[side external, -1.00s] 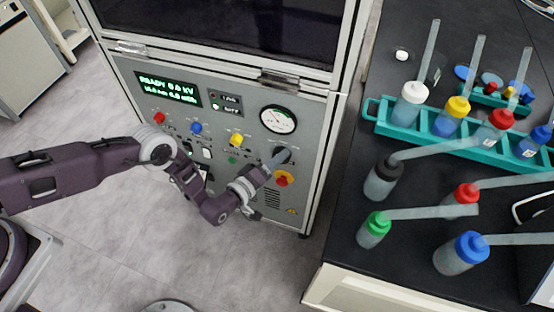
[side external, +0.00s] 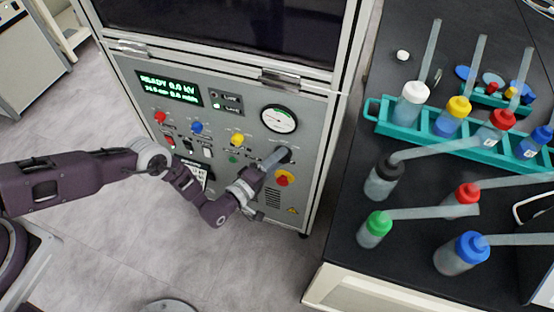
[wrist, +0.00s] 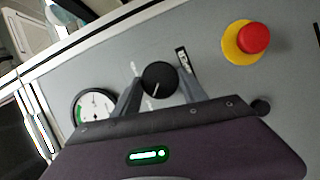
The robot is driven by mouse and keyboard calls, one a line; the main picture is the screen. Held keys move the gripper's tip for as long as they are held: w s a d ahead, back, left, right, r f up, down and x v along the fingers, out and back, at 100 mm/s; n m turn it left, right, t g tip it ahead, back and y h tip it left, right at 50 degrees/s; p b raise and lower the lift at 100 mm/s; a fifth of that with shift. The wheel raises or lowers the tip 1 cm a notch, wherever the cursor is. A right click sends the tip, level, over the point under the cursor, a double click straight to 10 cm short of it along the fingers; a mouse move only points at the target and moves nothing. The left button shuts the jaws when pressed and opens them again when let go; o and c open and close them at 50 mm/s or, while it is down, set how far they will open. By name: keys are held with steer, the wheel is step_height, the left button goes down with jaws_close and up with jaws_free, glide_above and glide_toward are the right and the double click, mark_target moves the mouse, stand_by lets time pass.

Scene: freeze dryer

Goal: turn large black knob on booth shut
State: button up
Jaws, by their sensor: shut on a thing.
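The large black knob (wrist: 159,79) sits on the grey panel of the booth (side external: 222,125), with a white pointer line on its face. In the wrist view my gripper (wrist: 158,88) has one finger on each side of the knob and is shut on it. In the side view my gripper (side external: 276,158) reaches the right part of the panel, below the round gauge (side external: 279,119), and its fingers hide most of the knob.
A red emergency button on a yellow ring (side external: 284,178) is close below my gripper. Red, blue and yellow small knobs and switches lie left on the panel. A black bench (side external: 345,215) with several bottles and a teal rack (side external: 450,139) stands to the right.

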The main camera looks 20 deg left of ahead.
steer(key=o, duration=1.4)
steer(key=v, duration=0.7)
